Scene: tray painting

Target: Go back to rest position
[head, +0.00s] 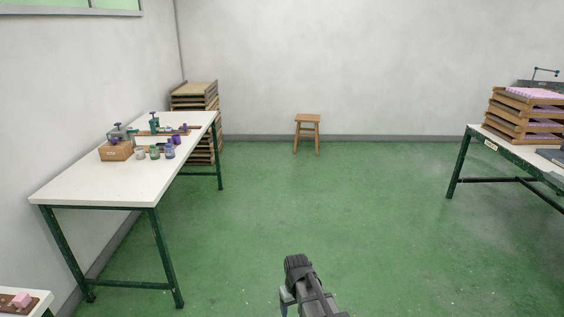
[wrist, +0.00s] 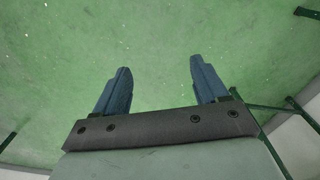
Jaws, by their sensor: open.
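My gripper (wrist: 158,78) shows in the wrist view with its two blue fingers spread apart. Nothing is between them, and only green floor lies beyond. In the head view my arm shows at the bottom centre, over the open floor and clear of the tables. The fingertips cannot be made out in the head view.
A white table (head: 85,180) with jars (head: 154,152) and a wooden box (head: 116,151) stands left. Stacked trays (head: 194,96) and a stool (head: 307,130) are at the back. Another table (head: 500,150) with stacked trays (head: 507,127) stands right. The middle floor (head: 330,200) is clear.

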